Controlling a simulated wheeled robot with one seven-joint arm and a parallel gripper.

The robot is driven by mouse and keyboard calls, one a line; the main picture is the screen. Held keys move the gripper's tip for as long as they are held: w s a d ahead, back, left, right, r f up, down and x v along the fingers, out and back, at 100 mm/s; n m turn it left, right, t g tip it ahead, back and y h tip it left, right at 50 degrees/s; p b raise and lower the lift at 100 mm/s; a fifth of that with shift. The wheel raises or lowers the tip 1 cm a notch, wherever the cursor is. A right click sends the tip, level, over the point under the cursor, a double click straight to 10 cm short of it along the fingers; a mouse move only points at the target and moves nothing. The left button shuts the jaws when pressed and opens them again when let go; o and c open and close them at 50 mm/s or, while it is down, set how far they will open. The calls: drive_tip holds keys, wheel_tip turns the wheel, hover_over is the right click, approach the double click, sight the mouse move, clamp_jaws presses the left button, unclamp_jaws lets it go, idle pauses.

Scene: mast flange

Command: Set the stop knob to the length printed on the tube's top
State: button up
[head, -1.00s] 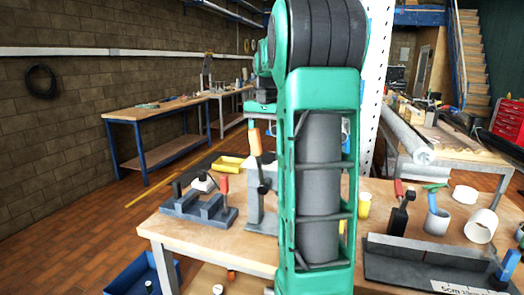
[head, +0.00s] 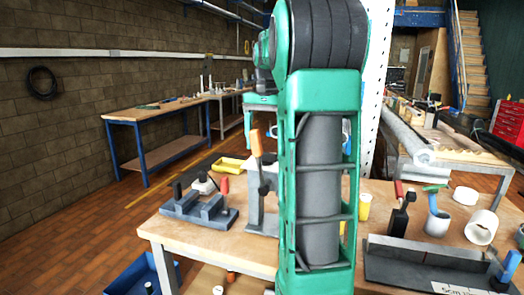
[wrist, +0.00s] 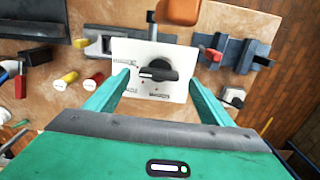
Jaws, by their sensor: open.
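The stop knob (wrist: 158,70) is black with a bar-shaped grip. It sits on a white plate (wrist: 178,50) in the wrist view, its bar lying roughly crosswise. Small printed labels are on the plate's left and lower parts, too small to read. My gripper (wrist: 158,76) is open, one green finger on each side of the knob and apart from it. In the head view my own arm hides the knob and plate. White tube pieces (head: 481,227) (head: 465,195) lie at the right of the bench. I cannot tell which tube is meant, and no printed length is readable.
An orange handle (wrist: 178,11) stands close beyond the plate. A dark angled tray (head: 400,265) lies at the bench's front right.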

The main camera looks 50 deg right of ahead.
wheel_tip(320, 180, up, 8)
idle(0.4)
idle(0.5)
